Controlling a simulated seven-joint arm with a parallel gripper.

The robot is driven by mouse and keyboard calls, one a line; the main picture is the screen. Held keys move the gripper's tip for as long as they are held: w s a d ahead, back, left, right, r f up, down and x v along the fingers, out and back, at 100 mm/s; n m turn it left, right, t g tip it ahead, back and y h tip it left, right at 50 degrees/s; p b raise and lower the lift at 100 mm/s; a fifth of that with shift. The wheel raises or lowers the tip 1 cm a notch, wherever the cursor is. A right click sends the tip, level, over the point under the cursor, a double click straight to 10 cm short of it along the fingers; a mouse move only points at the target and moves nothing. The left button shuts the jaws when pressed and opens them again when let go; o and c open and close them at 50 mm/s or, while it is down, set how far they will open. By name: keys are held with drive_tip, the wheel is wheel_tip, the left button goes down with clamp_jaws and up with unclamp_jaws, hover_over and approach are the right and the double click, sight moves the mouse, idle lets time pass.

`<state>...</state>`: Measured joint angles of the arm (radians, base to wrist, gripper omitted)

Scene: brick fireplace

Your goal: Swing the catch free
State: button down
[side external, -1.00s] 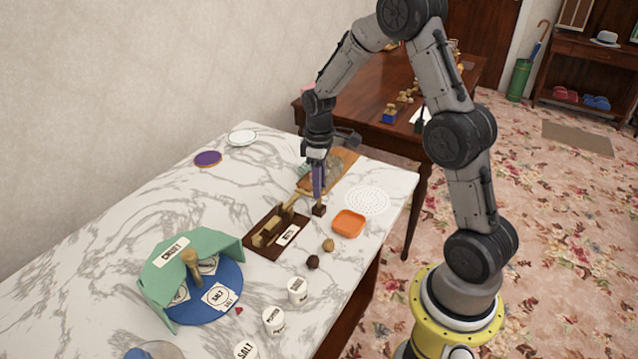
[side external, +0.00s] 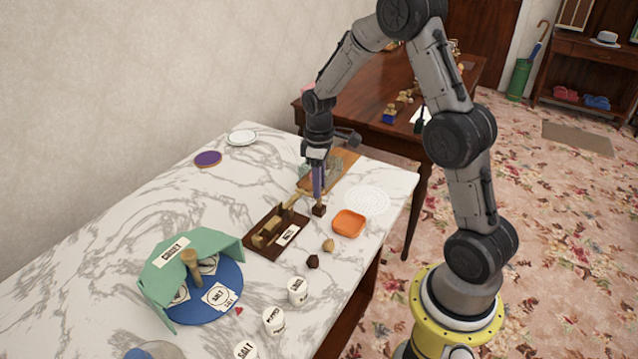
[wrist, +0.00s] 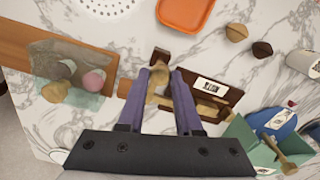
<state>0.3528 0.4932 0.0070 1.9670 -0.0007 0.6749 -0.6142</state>
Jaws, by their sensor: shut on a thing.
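A dark wooden stand (side external: 262,250) with a white label lies on the marble table, with pale wooden blocks on it. It also shows in the wrist view (wrist: 232,96), right of my fingers. A small dark block (side external: 319,210) stands off its right end; in the wrist view that block (wrist: 160,55) is just beyond my fingertips. My gripper (wrist: 159,74) points down here and is shut on a pale wooden piece (wrist: 158,76), seemingly the catch, between its purple fingers. In the side view my gripper (side external: 318,196) is just above the dark block. The fingers partly hide the piece's join.
An orange tray (side external: 349,223) and a white perforated disc (side external: 367,198) lie right of my gripper. A wooden board (side external: 346,158) with a clear cover is behind it. Two nuts (side external: 328,245) and white jars (side external: 298,290) are in front. A blue turntable (side external: 232,276) with a green screen (side external: 160,285) is at left.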

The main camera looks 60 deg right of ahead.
drive_tip(key=shift+r+n, duration=0.1)
drive_tip(key=shift+n, duration=0.2)
drive_tip(key=n, duration=0.3)
drive_tip(key=shift+n, duration=0.3)
drive_tip(key=n, duration=0.4)
drive_tip(key=shift+n, duration=0.3)
drive_tip(key=n, duration=0.4)
drive_tip(key=shift+n, duration=2.5)
drive_tip(key=c, duration=0.6)
unclamp_jaws()
